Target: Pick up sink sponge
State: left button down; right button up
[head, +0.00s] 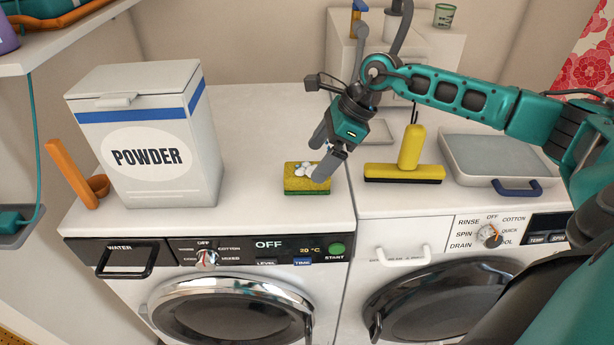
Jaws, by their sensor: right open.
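A yellow and green sink sponge (300,184) lies flat on the white top of the left washing machine, near its right front corner. Some white foam or light patches show on its upper face. My right gripper (319,160) points down over the sponge from the upper right, its fingers apart. One finger overlaps the sponge's right part in the picture; I cannot tell whether it touches. My left gripper is not in view.
A white powder box (150,130) and an orange scoop (75,175) stand left of the sponge. A yellow squeegee (408,160) and a grey lidded box (500,160) sit on the right machine. The top between powder box and sponge is clear.

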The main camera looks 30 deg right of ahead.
aim_at(309, 170)
jog(key=shift+x, duration=2.75)
jog(key=shift+r, duration=0.1)
jog(key=c, duration=1.1)
notch_tip(309, 170, up, 20)
jog(key=shift+p, duration=0.6)
